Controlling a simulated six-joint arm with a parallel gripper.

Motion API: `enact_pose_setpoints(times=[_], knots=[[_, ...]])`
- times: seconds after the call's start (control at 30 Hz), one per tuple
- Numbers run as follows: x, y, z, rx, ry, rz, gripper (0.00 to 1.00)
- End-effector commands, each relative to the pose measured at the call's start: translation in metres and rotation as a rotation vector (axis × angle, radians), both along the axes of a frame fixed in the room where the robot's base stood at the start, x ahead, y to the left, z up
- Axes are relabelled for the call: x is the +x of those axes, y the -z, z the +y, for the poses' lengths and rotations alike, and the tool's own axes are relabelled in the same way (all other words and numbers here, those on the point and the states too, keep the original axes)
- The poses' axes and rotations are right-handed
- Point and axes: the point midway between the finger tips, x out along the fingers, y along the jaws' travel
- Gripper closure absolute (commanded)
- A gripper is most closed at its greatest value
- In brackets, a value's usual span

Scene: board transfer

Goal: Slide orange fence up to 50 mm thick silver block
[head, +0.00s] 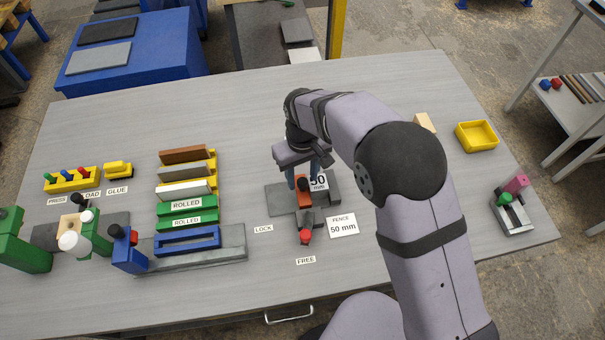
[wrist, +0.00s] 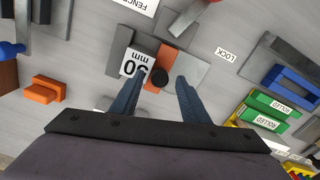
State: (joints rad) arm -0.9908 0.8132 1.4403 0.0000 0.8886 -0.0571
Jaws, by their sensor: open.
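The orange fence (head: 304,198) lies on a grey plate (head: 280,203) and carries a black knob (head: 303,183). In the wrist view the orange fence (wrist: 167,62) and knob (wrist: 159,77) sit between my fingertips. My gripper (head: 303,180) is open, with one finger on each side of the knob; I cannot tell whether either touches it. The block labelled 50 mm (head: 318,182) stands just right of the fence; its label also shows in the wrist view (wrist: 135,63). My finger partly covers it, so contact between fence and block is unclear.
A red-tipped lever (head: 305,236) stands in front of the fence, near the LOCK (head: 263,228) and FREE (head: 306,260) labels. A FENCE 50 mm card (head: 342,225) lies to the right. A rack of coloured bars (head: 187,205) stands left. My arm hides table at right.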

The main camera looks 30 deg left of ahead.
Motion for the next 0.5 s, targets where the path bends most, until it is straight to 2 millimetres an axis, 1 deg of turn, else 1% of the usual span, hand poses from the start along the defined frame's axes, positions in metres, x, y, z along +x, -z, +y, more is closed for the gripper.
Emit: enact_pose_setpoints(times=[0.13,0.4,0.47,0.5], knots=[[-0.0001,0.0065,-0.0001,0.000,0.000,0.000,0.59],[-0.0001,0.0079,-0.0001,0.001,0.000,0.000,0.59],[-0.0001,0.0078,-0.0001,0.001,0.000,0.000,0.73],[-0.0001,0.0078,-0.0001,0.001,0.000,0.000,0.82]])
